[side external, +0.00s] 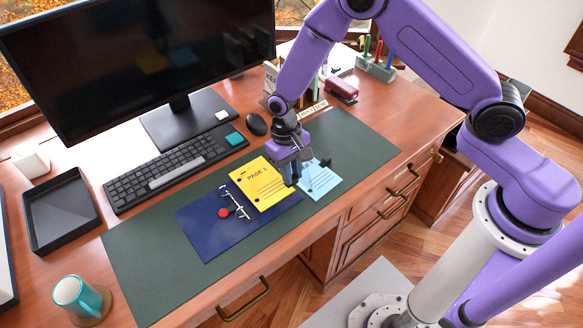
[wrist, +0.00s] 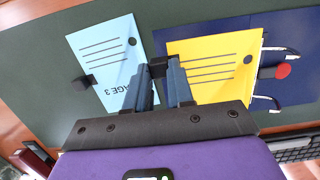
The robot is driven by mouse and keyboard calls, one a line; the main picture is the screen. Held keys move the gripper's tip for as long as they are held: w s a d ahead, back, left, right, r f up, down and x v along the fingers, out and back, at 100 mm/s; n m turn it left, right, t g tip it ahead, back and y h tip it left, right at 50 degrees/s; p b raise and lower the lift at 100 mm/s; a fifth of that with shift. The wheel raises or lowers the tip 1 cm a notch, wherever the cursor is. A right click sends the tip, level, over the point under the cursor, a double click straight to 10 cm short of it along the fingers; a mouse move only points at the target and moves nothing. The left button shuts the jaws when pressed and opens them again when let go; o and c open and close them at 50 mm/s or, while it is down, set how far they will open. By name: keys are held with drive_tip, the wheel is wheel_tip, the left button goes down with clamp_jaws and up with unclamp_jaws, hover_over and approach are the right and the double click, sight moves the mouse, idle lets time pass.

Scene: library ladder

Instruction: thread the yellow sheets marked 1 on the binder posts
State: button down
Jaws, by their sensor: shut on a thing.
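The yellow sheet, marked PAGE 1 (side external: 256,180), lies over or just above the right part of the dark blue binder (side external: 212,243). In the wrist view, the yellow sheet (wrist: 215,75) has a dark round spot near its post-side edge. The pale metal binder posts (side external: 238,203) stand beside that edge, next to a red knob (side external: 223,212). I cannot tell whether any post passes through the sheet. My gripper (wrist: 162,68) is shut on the dark tab at the sheet's other edge. My gripper also shows in the side view (side external: 294,180), partly hiding that edge.
A light blue sheet marked PAGE 3 (side external: 320,182), with a dark tab (wrist: 88,82), lies beside my gripper. The green desk mat (side external: 140,262) is clear at the left front. A keyboard (side external: 172,172) and mouse (side external: 256,124) lie behind.

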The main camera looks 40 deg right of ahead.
drive_tip(key=shift+f, duration=1.1)
drive_tip(key=shift+f, duration=0.1)
drive_tip(key=c, duration=0.9)
unclamp_jaws()
drive_tip(key=shift+r, duration=3.5)
